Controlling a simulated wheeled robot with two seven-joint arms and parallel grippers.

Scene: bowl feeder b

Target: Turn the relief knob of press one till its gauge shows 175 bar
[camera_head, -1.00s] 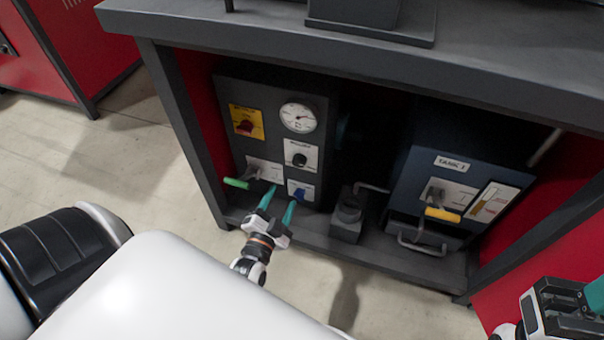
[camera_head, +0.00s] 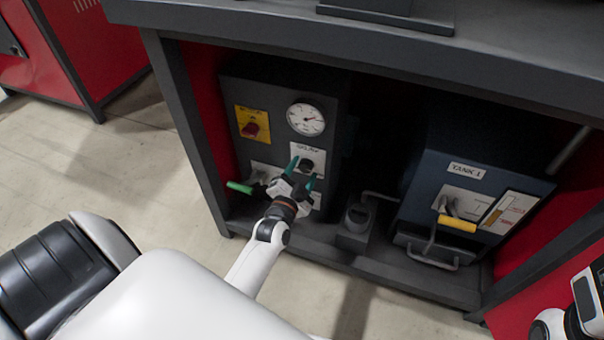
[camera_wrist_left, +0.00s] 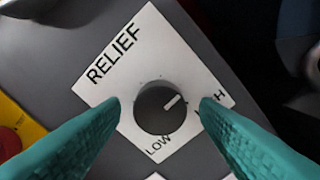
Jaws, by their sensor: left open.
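The relief knob (camera_wrist_left: 160,108) is a round black knob with a white pointer line, on a white plate (camera_wrist_left: 143,62) marked RELIEF, LOW and HIGH. In the wrist view its line points up and right. In the head view the knob (camera_head: 305,166) sits below the round white gauge (camera_head: 306,118), whose reading is too small to tell. My left gripper (camera_head: 302,171) is open, its teal fingers (camera_wrist_left: 160,118) on either side of the knob, apart from it. My right gripper is not clearly seen; part of my right arm shows at the lower right.
A yellow plate with a dark red switch (camera_head: 250,129) is left of the gauge. A green-handled lever (camera_head: 240,187) sticks out below it. The TANK 1 unit (camera_head: 466,172) with a yellow handle (camera_head: 457,223) stands right. The bench top (camera_head: 380,42) overhangs everything.

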